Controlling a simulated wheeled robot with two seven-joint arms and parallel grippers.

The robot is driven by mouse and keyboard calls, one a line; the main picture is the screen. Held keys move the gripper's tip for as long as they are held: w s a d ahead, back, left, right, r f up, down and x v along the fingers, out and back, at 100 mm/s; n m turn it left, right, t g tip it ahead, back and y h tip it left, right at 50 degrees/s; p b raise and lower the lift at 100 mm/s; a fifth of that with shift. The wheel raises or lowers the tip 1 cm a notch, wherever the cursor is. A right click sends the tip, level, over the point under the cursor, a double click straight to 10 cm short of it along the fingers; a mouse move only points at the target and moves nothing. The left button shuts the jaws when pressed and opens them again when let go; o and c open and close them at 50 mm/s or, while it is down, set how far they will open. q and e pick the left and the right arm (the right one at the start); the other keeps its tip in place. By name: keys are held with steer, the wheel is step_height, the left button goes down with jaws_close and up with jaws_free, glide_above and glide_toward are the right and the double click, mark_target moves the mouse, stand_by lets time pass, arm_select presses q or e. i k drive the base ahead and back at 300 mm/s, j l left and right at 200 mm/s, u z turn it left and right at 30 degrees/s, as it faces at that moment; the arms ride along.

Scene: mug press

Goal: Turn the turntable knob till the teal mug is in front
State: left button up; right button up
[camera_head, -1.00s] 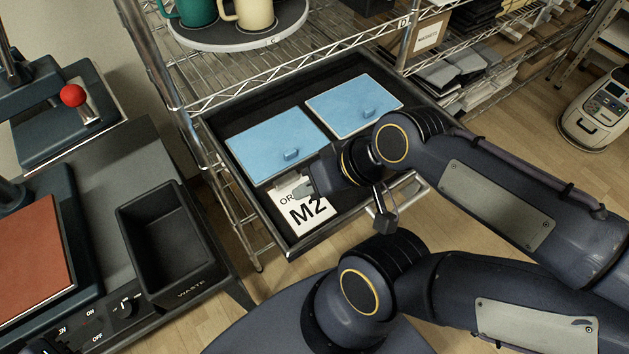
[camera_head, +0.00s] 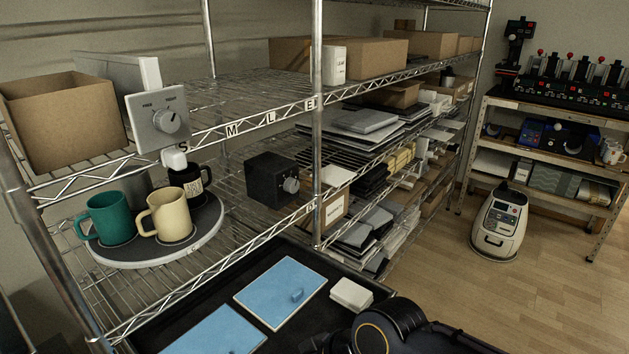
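The round turntable (camera_head: 125,256) stands on the wire shelf at the left, with mugs on top. The teal mug (camera_head: 110,220) is upright at the turntable's left. The cream mug (camera_head: 172,217) stands beside it, nearer the front, and the black mug (camera_head: 196,183) is at the right rear. One of my dark arms shows at the bottom edge, but no gripper fingertips are in view.
A cardboard box (camera_head: 62,125) sits on the shelf above. A black box (camera_head: 268,181) with a grey knob stands right of the turntable. Below is an open drawer with blue lids (camera_head: 280,292) and a white stack (camera_head: 351,294). A shelf post (camera_head: 317,150) stands mid-view.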

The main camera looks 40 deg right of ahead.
mark_target(291, 186)
steer(key=k+j+z, duration=0.1)
steer(key=z, duration=0.3)
steer(key=k+z, duration=0.1)
steer(key=z, duration=0.3)
steer(key=k+j+z, duration=0.1)
steer(key=z, duration=0.3)
steer(key=i, duration=0.3)
